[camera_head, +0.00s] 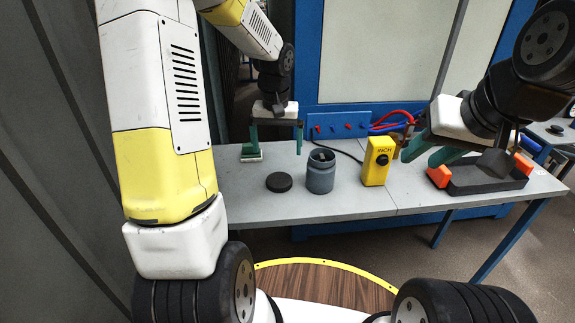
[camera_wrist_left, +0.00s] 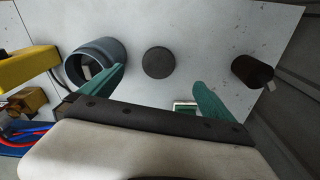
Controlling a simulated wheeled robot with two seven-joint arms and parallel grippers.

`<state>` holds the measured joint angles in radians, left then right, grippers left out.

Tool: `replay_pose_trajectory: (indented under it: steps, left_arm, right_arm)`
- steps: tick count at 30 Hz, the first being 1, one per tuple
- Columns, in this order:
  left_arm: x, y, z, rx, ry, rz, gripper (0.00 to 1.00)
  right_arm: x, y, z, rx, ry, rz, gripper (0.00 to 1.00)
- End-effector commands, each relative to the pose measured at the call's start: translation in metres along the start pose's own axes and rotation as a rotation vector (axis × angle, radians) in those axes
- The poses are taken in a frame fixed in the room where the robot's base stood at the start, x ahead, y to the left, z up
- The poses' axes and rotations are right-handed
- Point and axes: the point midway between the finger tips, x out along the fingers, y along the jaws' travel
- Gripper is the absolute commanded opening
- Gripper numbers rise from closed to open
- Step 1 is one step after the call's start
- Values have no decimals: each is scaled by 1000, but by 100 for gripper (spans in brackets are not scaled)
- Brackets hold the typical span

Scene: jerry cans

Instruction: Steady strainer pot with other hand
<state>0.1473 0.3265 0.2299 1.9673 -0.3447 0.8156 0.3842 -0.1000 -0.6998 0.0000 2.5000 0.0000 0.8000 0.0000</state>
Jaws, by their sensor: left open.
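The strainer pot (camera_head: 320,176) is a dark blue-grey round pot standing upright and open-topped on the grey table; something pale shows inside it. It is also at the left of the left wrist view (camera_wrist_left: 80,78). A flat black disc (camera_head: 279,182) lies on the table left of it, and in the wrist view (camera_wrist_left: 158,62). My left gripper (camera_head: 276,148) is open and empty behind the disc and pot, touching neither. In the wrist view its green fingers (camera_wrist_left: 160,88) are wide apart. My right gripper (camera_head: 421,158) is right of the yellow box, apart from the pot, its green fingers apart.
A yellow box (camera_head: 378,162) marked INCH stands right of the pot. A black tray with orange ends (camera_head: 485,185) lies farther right. A small green-and-white item (camera_head: 251,158) sits at the back left. A dark cylinder (camera_wrist_left: 252,72) shows in the wrist view. The table's front is clear.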

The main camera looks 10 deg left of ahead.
Motion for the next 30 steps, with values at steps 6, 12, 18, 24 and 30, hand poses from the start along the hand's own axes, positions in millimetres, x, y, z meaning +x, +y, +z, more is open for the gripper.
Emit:
replay_pose_trajectory:
  steps: [6,12,18,24,30]
  left_arm:
    - [51,3,-18,-25,-65,2,100]
    - [65,3,-23,-34,-81,2,100]
    - [66,3,-23,-34,-81,2,100]
    - [71,3,-22,-34,-83,2,100]
    - [91,3,-19,-34,-84,2,100]
  right_arm:
    - [0,0,0,0,0,0,36]
    - [0,0,0,0,0,0,36]
    - [0,0,0,0,0,0,36]
    - [0,0,0,0,0,0,36]
    - [0,0,0,0,0,0,36]
